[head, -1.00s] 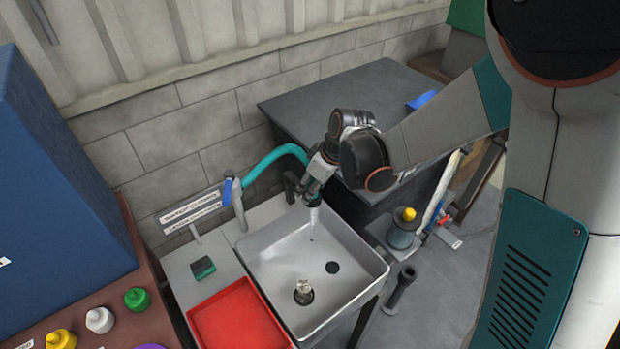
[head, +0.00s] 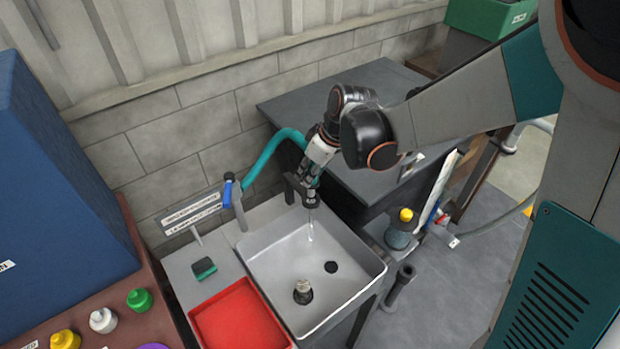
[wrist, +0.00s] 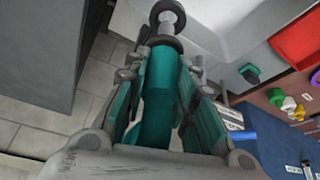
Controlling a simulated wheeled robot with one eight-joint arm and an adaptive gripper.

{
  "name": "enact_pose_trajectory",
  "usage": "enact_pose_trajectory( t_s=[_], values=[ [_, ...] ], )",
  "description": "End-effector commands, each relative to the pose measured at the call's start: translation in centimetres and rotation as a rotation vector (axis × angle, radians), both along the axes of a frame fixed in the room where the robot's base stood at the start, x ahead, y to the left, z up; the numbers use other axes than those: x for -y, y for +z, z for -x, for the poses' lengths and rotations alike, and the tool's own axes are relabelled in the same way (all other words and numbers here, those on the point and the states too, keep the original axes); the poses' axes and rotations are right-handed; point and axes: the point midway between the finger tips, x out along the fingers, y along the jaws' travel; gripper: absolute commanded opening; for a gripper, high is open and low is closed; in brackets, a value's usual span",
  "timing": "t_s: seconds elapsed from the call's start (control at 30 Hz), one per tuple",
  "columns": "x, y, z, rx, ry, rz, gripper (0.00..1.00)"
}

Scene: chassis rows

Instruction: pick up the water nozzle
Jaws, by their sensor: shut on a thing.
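The water nozzle has a teal body with dark collars and a grey tip; in the wrist view it (wrist: 158,88) lies lengthwise between the fingers, its tip pointing away toward the sink. My gripper (wrist: 163,72) is shut on its teal body, with a finger on each side. In the head view, my gripper (head: 311,182) is above the back corner of the sink (head: 270,262), and the nozzle's dark end (head: 311,201) points down. A thin pale stream shows below it. A teal hose (head: 270,155) arches up to the nozzle from behind the sink. My gripper partly hides the nozzle.
A red tray (head: 240,318) and a green sponge (head: 204,268) lie left of the sink. A tap with a blue handle (head: 231,190) stands behind the sponge. A dark grey cabinet (head: 385,85) is close behind my gripper. A small object (head: 303,290) stands in the basin.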

Motion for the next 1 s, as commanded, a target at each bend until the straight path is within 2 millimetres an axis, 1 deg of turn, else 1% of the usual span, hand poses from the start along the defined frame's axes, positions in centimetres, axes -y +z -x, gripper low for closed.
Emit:
enact_pose_trajectory(
  t_s=[0.03, 0.3, 0.4, 0.5, 0.6, 0.7, 1.0],
  values=[
    [0.0, 1.6, 0.0, 0.0, 0.0, 0.0, 0.0],
    [0.0, 8.5, 0.1, 0.0, 0.0, 0.0, 0.0],
    [0.0, 10.6, 0.1, 0.0, 0.0, 0.0, 0.0],
    [0.0, 12.2, 0.2, 0.0, 0.001, 0.0, 0.0],
    [0.0, 13.3, 0.2, 0.0, 0.001, 0.0, 0.0],
    [0.0, 13.8, 0.2, 0.0, 0.001, 0.0, 0.0],
    [0.0, 14.1, 0.2, 0.0, 0.001, 0.0, 0.0]
  ],
)
